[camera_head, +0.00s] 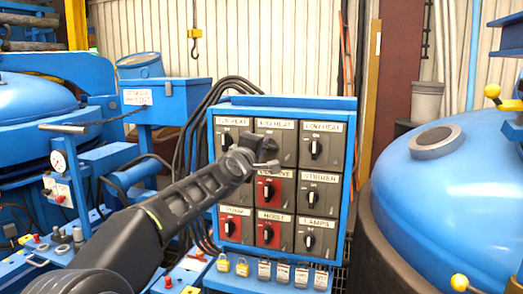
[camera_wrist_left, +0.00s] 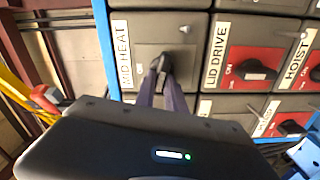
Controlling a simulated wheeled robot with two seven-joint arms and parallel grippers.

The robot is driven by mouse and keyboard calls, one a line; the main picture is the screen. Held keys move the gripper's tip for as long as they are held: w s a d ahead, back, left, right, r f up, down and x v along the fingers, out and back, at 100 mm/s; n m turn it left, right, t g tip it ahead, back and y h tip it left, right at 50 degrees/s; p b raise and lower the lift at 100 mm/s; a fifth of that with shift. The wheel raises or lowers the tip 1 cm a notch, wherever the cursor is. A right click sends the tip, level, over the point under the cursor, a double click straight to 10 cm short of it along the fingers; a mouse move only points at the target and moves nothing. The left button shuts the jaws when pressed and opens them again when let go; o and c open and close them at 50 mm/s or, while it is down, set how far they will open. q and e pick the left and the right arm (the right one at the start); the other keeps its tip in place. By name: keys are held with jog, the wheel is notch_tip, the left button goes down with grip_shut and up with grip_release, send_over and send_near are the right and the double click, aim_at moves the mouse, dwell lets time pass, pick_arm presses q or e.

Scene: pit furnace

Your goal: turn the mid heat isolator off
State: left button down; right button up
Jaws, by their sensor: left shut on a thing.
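The mid heat isolator (camera_wrist_left: 190,60) is a grey box with a white MID HEAT label. In the head view it is the top middle box (camera_head: 283,150) of the blue-framed switch panel, and my gripper covers its knob. My left gripper (camera_head: 268,155) reaches it from the left. In the left wrist view the two fingers of my left gripper (camera_wrist_left: 164,72) are shut on the black knob (camera_wrist_left: 160,62) of the isolator. The fingers hide most of the knob, so its exact angle is unclear.
Neighbouring isolators crowd close: red LID DRIVE (camera_wrist_left: 256,55) and HOIST (camera_head: 269,229), grey STIRRER (camera_head: 319,190) and LAMPS (camera_head: 316,234). Several padlocks (camera_head: 264,270) hang below the panel. Black cables (camera_head: 203,120) run along its left. A large blue vessel (camera_head: 455,200) stands on the right.

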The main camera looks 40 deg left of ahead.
pick_arm(q)
jog(key=shift+f+n, duration=0.2)
jog(key=shift+n, duration=1.1)
jog(key=c, duration=1.4)
grip_release()
jog(key=v, duration=0.7)
jog(key=shift+s+d, duration=0.15)
jog(key=shift+s, duration=0.25)
